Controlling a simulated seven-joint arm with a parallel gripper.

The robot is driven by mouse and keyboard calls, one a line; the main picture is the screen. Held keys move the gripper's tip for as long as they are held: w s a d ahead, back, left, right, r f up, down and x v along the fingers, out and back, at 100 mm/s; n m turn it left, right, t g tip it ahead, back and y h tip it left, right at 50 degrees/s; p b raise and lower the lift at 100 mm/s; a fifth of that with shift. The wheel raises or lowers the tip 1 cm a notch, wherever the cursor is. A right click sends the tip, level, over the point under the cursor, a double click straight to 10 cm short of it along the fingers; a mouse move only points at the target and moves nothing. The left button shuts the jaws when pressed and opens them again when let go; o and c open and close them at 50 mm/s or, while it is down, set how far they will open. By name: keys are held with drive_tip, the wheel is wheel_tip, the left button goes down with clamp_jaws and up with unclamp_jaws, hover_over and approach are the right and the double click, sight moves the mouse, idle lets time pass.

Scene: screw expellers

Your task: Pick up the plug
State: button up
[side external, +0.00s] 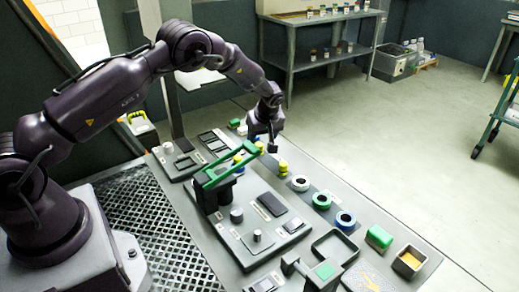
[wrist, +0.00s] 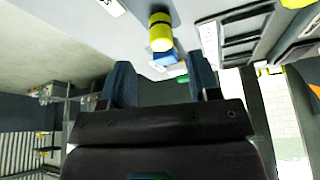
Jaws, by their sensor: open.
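My gripper (side external: 272,143) hangs above the far part of the bench in the side view, pointing down. In the wrist view its two dark blue fingers (wrist: 162,80) are apart with nothing held between them. Beyond them, slightly off toward the top, is a yellow cylindrical piece (wrist: 160,32) with a dark blue end. A blue and white block (wrist: 168,60) is beside it. I cannot tell which piece is the plug.
A green-handled press (side external: 218,165) stands close to the left of my gripper. Ring-shaped pieces (side external: 321,200), a grey tray (side external: 335,247), a green block (side external: 379,237) and a box (side external: 409,262) line the right side. A slotted rack (wrist: 245,35) shows in the wrist view.

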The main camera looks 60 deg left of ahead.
sight(260, 144)
drive_tip(key=x, duration=0.4)
drive_tip(key=shift+s+f, duration=0.15)
drive_tip(key=shift+f, duration=0.25)
drive_tip(key=c, duration=1)
drive_tip(key=shift+r, duration=0.1)
